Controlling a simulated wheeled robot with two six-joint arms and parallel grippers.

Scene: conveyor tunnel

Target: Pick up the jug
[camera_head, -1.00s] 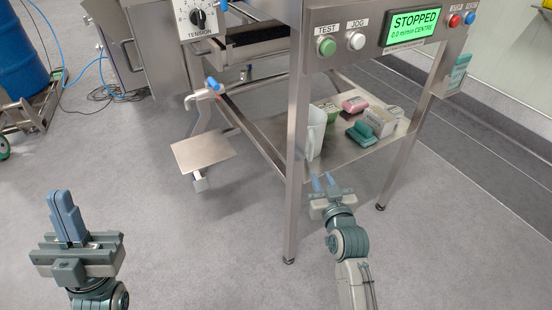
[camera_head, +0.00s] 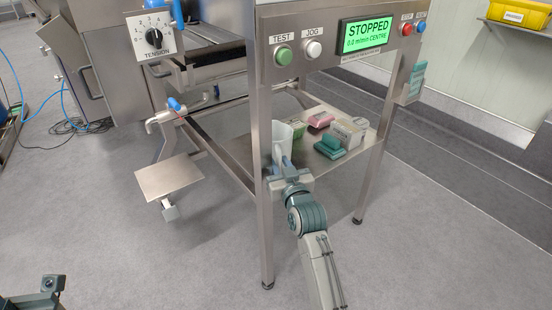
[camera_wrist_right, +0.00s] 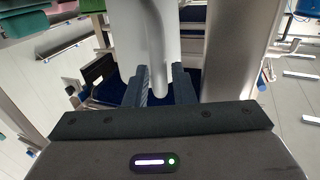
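The jug (camera_head: 281,139) is whitish and stands on the lower shelf of the steel machine frame, partly behind the front leg. My right gripper (camera_head: 285,163) is at the jug's near side. In the right wrist view the jug's pale handle (camera_wrist_right: 157,45) comes down between the two dark fingers (camera_wrist_right: 162,88), with the jug's body behind it. The fingers stand apart, with narrow gaps beside the handle. Only a piece of my left arm shows at the bottom left corner of the head view; its fingers are out of frame.
The steel leg (camera_head: 264,220) stands close left of my right gripper. On the shelf (camera_head: 325,175) right of the jug lie a teal item (camera_head: 331,147), a pink item (camera_head: 320,120) and a pale box (camera_head: 349,132). The control panel (camera_head: 340,42) overhangs above.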

